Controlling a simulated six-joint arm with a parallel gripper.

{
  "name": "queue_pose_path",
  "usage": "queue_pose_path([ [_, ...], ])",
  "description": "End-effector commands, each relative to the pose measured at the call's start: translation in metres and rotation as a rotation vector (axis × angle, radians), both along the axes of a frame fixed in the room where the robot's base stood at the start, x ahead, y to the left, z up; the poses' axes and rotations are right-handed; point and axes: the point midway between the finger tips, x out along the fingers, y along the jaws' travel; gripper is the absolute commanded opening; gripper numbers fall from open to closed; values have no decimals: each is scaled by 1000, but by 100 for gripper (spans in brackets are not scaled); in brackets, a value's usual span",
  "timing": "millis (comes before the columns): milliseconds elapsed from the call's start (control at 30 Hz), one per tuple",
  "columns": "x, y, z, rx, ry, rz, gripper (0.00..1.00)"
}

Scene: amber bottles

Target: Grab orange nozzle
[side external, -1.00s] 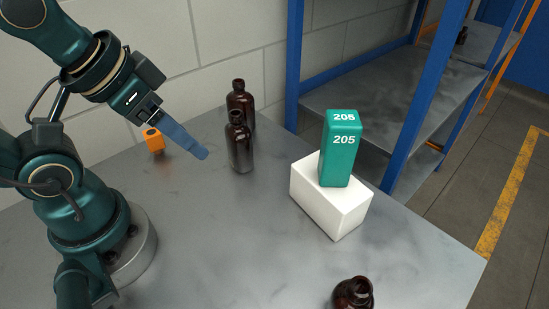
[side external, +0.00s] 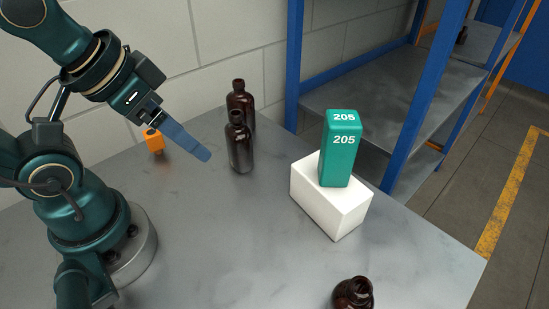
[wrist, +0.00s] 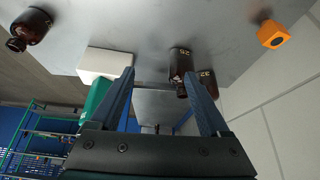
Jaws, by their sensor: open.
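The orange nozzle (side external: 154,141) stands on the grey table at the back left, near the wall. It also shows in the wrist view (wrist: 272,34) at the upper right, well off to the side of the fingers. My gripper (side external: 207,155), with blue fingers, hangs above the table to the right of the nozzle, apart from it and tilted downward. In the wrist view my gripper (wrist: 160,84) has its two fingers spread with nothing held between them.
Two dark amber bottles (side external: 239,145) stand close to the right of my gripper. A white block (side external: 330,208) carries a green box marked 205 (side external: 341,155). Another amber bottle (side external: 353,294) is at the front edge. A blue-framed shelf (side external: 392,110) stands behind; the table's middle is clear.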

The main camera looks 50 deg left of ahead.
Motion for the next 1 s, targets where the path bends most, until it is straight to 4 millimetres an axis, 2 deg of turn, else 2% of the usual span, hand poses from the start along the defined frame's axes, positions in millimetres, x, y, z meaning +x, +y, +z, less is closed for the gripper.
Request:
queue_pose_path([
  [233, 1, 0, 7, 0, -3, 0, 80],
  [500, 1, 0, 51, 0, -6, 0, 80],
  [533, 0, 2, 50, 14, 15, -6, 80],
  [600, -9, 16, 28, 113, 128, -45, 80],
  [800, -33, 60, -8, 387, 413, -181, 80],
  [900, -48, 90, -18, 559, 587, -278, 80],
  [1000, -59, 125, -18, 770, 793, -411, 80],
])
